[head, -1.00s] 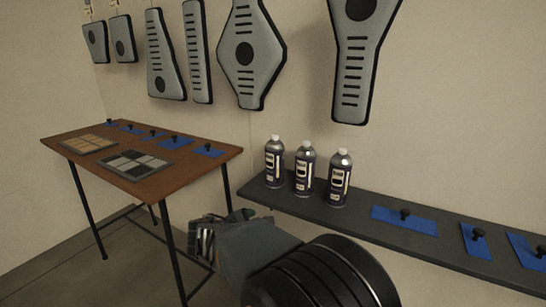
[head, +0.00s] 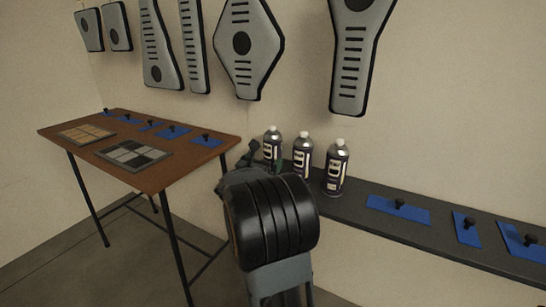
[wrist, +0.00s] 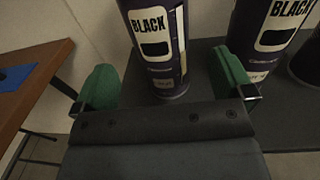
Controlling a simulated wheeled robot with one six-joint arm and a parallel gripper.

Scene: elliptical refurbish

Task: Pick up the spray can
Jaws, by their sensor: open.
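Three spray cans with silver tops and dark labels stand upright in a row on the dark shelf: a left can (head: 272,146), a middle can (head: 302,156) and a right can (head: 336,168). In the wrist view, one can (wrist: 158,45) marked "BLACK" stands between the green fingertips of my gripper (wrist: 166,85), with a gap on both sides. A second can (wrist: 264,40) is just right of the right fingertip. In the head view my arm hides the lower part of the left can and most of the gripper.
The dark shelf (head: 440,249) carries blue mats (head: 398,210) with black knobs to the right. A brown table (head: 190,157) with two tile panels stands left of the shelf. Grey panels (head: 248,45) hang on the wall above.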

